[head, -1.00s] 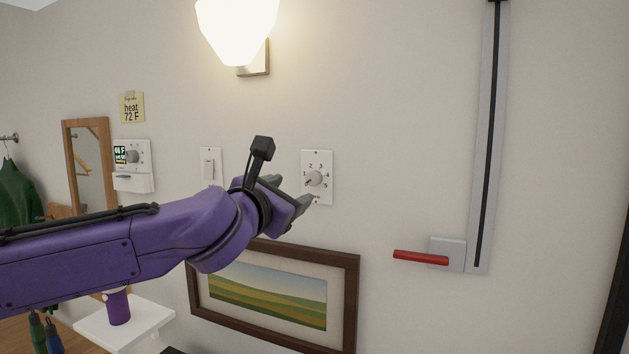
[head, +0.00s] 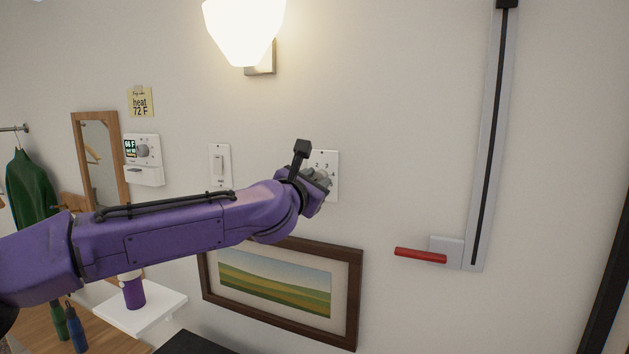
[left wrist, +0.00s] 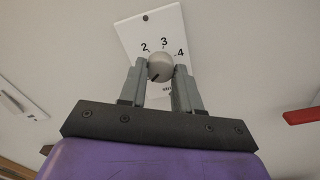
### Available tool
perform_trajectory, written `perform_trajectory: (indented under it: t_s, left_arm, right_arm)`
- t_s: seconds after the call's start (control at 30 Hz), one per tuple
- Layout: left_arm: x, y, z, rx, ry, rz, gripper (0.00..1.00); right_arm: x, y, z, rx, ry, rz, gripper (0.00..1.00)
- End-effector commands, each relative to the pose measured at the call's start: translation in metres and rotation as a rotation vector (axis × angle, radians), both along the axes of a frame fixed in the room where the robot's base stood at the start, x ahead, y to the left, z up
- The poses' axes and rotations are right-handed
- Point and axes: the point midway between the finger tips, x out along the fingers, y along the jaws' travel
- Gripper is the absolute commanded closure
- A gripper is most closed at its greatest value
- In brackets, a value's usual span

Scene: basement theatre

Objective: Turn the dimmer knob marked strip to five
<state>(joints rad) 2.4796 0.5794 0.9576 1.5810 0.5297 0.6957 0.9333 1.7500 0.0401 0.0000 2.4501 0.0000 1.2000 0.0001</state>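The dimmer plate (head: 331,160) is a white wall plate with numbers around a round grey knob. In the left wrist view the knob (left wrist: 160,67) sits between the fingertips of my left gripper (left wrist: 161,72), and the dark pointer mark is at its lower left. The numbers 2, 3 and 4 show on the plate (left wrist: 150,30); the lower numbers and most of the label are hidden by the fingers. The fingers stand apart, one on each side of the knob; firm contact cannot be made out. In the head view my left gripper (head: 318,180) covers most of the knob. My right gripper is not in view.
A light switch (head: 219,165) and a thermostat (head: 143,150) are on the wall to the left. A framed picture (head: 275,287) hangs below, and a lamp (head: 243,30) above. A red lever (head: 420,255) sticks out at the right. The wall between plate and lever is clear.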

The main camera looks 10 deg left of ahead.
Motion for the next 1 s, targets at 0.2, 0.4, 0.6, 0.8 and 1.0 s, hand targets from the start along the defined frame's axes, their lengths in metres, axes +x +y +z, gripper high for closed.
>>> perform_trajectory:
  t_s: [0.2, 0.4, 0.6, 0.8, 1.0]
  left_arm:
    - [0.0003, 0.0006, -0.0004, 0.002, 0.000, 0.001, 0.98]
    - [0.0002, 0.0008, -0.0001, 0.039, -0.007, 0.002, 0.97]
    - [0.0005, 0.0016, -0.0005, 0.148, -0.028, 0.004, 0.97]
    - [0.0003, 0.0014, 0.0002, 0.320, -0.063, 0.003, 0.97]
    - [0.0004, 0.0020, 0.0007, 0.510, -0.100, 0.004, 0.97]
  right_arm:
    - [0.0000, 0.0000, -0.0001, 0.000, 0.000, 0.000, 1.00]
    - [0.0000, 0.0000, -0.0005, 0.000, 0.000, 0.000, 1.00]
    - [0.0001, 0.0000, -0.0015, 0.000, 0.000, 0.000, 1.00]
    - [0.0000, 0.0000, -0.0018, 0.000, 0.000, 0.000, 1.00]
    - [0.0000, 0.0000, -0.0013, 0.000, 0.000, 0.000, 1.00]
